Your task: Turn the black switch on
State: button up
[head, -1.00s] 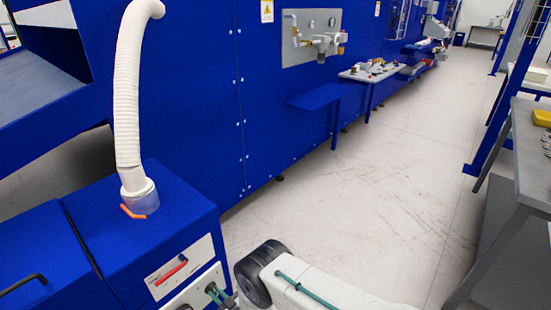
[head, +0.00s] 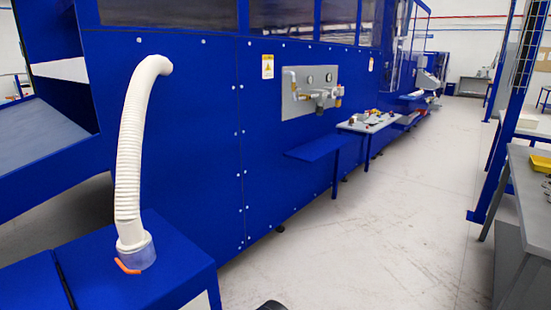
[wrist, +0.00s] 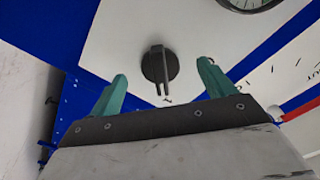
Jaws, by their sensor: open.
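The black switch (wrist: 160,64) is a round dark knob with a raised bar handle, on a white panel (wrist: 120,38) in the wrist view. Its bar points down the picture, toward my gripper. My gripper (wrist: 162,80) has two green fingers, spread apart and empty. The knob shows between and just beyond the fingertips, and I see no contact. The switch and gripper are not visible in the head view; only a dark rounded piece of my arm shows at its bottom edge.
In the head view, a blue cabinet (head: 170,250) carries a white hose (head: 130,160). The grey floor (head: 370,240) to the right is open. A grey table (head: 530,190) stands at right.

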dwell(0.3)
jog(key=v, duration=0.7)
dwell(0.4)
